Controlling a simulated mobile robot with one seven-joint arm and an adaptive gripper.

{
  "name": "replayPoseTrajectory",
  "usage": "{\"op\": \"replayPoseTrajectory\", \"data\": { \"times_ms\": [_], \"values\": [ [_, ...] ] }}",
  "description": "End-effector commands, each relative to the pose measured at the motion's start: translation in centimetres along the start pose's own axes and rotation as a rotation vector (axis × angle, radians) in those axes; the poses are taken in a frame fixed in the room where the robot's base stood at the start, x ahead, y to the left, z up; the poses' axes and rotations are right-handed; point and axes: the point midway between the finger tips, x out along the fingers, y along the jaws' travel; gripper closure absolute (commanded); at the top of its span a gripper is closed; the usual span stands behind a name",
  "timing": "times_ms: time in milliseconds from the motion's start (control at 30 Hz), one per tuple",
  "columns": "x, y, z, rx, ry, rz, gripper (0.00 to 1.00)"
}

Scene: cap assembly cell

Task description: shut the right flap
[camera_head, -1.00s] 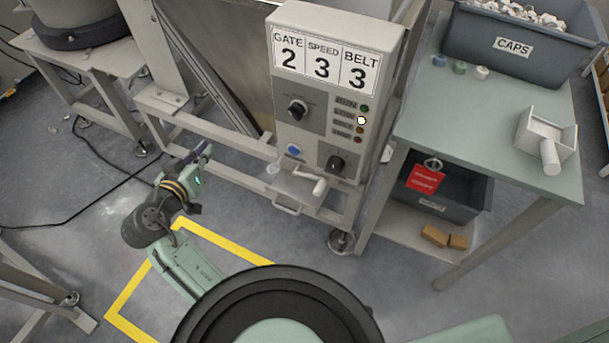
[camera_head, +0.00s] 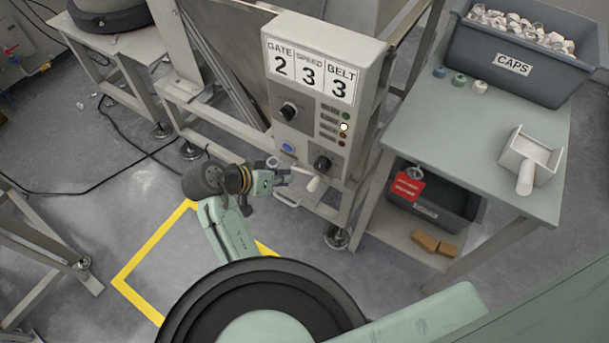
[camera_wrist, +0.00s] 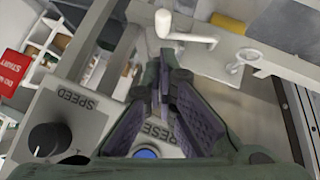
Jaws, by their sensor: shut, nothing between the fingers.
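My gripper (camera_head: 283,173) is at the lower edge of the grey control box (camera_head: 315,100), left of the white crank handle (camera_head: 313,183). In the wrist view its dark fingers (camera_wrist: 165,75) are together at the tips and hold nothing. The handle (camera_wrist: 185,30) shows just beyond the fingertips in that view, with a small metal ring (camera_wrist: 245,60) to its right. I cannot tell whether the fingers touch the handle. I cannot pick out the right flap for certain; my gripper and arm cover part of the area below the box.
The box has a blue button (camera_head: 287,148) and black knobs; a lamp (camera_head: 344,127) is lit. A green table (camera_head: 480,125) at right holds a caps bin (camera_head: 515,58) and a scoop (camera_head: 530,158). A dark crate (camera_head: 440,205) is below. The yellow-marked floor (camera_head: 180,275) is clear.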

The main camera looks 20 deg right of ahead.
Motion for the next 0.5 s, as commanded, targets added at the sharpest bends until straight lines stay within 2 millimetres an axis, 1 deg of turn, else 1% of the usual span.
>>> {"op": "replayPoseTrajectory", "data": {
  "times_ms": [333,433,500],
  "values": [
    [0.3,0.0,0.0,-0.001,0.0,0.0,1.0],
    [1.2,0.0,0.0,-0.002,0.0,0.001,1.0],
    [2.4,0.1,0.0,-0.002,-0.001,0.002,1.0]
  ]
}}
